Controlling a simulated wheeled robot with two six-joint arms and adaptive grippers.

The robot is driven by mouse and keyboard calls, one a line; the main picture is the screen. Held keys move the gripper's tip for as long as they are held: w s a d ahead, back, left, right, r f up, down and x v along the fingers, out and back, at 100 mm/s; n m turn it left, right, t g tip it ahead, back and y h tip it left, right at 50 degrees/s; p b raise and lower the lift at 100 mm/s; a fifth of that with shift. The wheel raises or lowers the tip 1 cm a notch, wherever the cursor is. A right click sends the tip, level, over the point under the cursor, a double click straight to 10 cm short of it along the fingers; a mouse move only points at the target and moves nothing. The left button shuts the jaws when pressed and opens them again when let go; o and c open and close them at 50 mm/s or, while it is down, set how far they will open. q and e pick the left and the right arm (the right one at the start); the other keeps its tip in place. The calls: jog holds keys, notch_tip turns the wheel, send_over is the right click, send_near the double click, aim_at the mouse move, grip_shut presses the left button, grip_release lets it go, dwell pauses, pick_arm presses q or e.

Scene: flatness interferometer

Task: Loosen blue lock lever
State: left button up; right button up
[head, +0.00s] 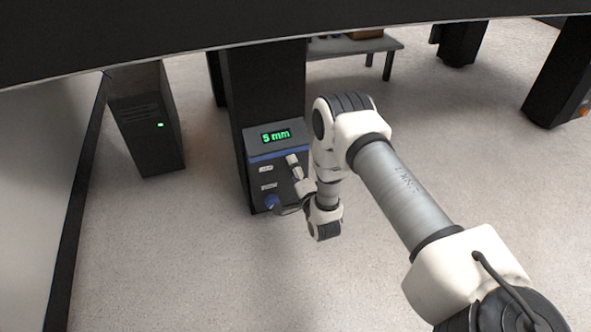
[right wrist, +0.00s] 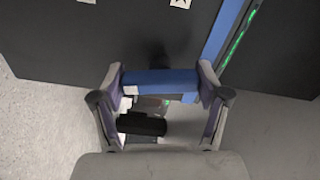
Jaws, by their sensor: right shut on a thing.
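The blue lock lever (head: 271,202) is low on the front of a dark control box (head: 258,178), partly hidden by my right gripper (head: 280,207). In the right wrist view, the blue lever (right wrist: 160,82) lies crosswise between the two fingers of my right gripper (right wrist: 161,78). The fingers are shut on its two ends. A black cylindrical part (right wrist: 142,123) shows between the fingers, nearer the palm. My left gripper is in neither view.
The box's green display (head: 276,136) reads "5 mm", above a blue stripe and small white labels. A dark cabinet (head: 146,135) with a green light stands to the left. A large dark surface spans the top. A bench (head: 355,45) stands behind; floor in front is clear.

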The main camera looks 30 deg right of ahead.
jog(key=shift+m, duration=1.1)
jog(key=o, duration=1.2)
jog(key=shift+c, duration=0.2)
jog(key=v, duration=0.7)
jog(key=shift+s, duration=0.25)
jog(key=shift+r, duration=0.1)
